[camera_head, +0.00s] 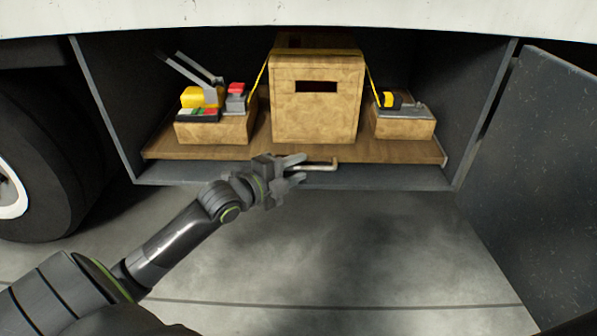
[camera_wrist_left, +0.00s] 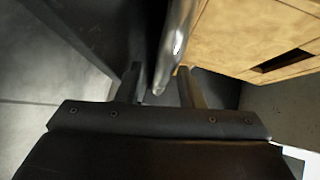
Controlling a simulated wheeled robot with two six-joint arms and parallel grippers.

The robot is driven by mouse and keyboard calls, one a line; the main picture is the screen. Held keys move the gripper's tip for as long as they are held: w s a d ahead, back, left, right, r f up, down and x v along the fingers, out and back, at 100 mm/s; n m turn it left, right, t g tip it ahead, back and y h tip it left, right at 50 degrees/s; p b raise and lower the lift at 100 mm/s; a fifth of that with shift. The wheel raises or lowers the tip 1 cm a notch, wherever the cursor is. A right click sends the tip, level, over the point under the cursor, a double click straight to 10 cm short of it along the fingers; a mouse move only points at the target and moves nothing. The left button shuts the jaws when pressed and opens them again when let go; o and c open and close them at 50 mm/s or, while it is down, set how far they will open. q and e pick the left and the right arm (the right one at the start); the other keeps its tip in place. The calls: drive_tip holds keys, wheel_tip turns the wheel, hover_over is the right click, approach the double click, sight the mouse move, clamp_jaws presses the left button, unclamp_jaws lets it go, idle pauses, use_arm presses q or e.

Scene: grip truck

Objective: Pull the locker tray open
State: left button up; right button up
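The locker tray (camera_head: 220,153) is a wooden board low in the open locker under the truck. Its metal handle (camera_head: 328,163) sticks out at the middle of its front edge. My left gripper (camera_head: 301,168) is at the left part of the handle, with its fingers apart. In the left wrist view the shiny handle bar (camera_wrist_left: 176,42) reaches down between the two fingertips (camera_wrist_left: 158,78), closer to the right finger. Contact with the fingers cannot be made out. My right gripper is in neither view.
A large wooden crate (camera_head: 315,110) stands mid-tray. Smaller wooden boxes with tools stand left (camera_head: 215,130) and right (camera_head: 402,126). Yellow straps run beside the crate. An open locker door (camera_head: 530,180) is at right, a truck wheel (camera_head: 35,160) at left. The floor in front is clear.

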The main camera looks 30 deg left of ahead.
use_arm(q)
drive_tip(key=shift+w+d, duration=0.15)
drive_tip(key=shift+w, duration=0.3)
clamp_jaws()
